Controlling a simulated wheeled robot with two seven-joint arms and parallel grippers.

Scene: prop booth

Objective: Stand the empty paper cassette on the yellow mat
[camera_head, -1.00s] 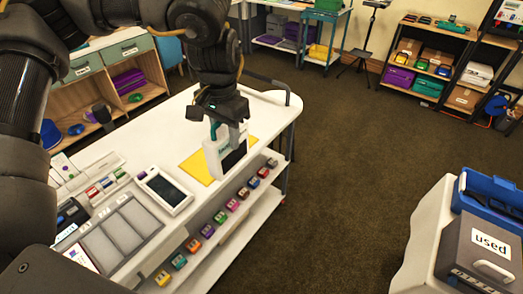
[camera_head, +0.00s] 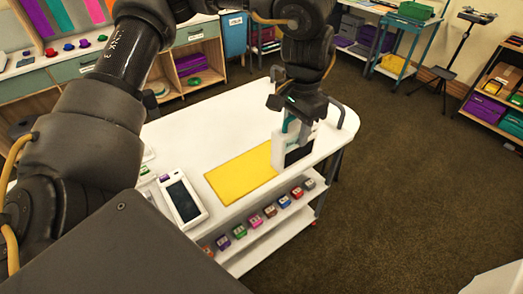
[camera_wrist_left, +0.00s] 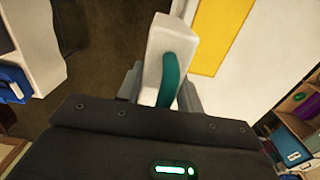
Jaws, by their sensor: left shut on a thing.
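The yellow mat (camera_head: 240,175) lies on the white table, with its visible surface bare. My left gripper (camera_head: 297,120) is shut on the teal handle of the paper cassette (camera_head: 302,150), a white upright body with a dark face. The cassette is at the mat's right end in the head view; I cannot tell whether it touches the table. In the left wrist view the cassette (camera_wrist_left: 170,42) is between the fingers, and the mat (camera_wrist_left: 218,38) is off to its right. The inside of the cassette is hidden. My right gripper is out of view.
A white handheld device with a dark screen (camera_head: 184,199) lies left of the mat. Several small coloured boxes stand on the shelf (camera_head: 265,240) below the tabletop. White tabletop (camera_head: 225,125) behind the mat is clear. The table's rounded right edge (camera_head: 350,120) is close to the cassette.

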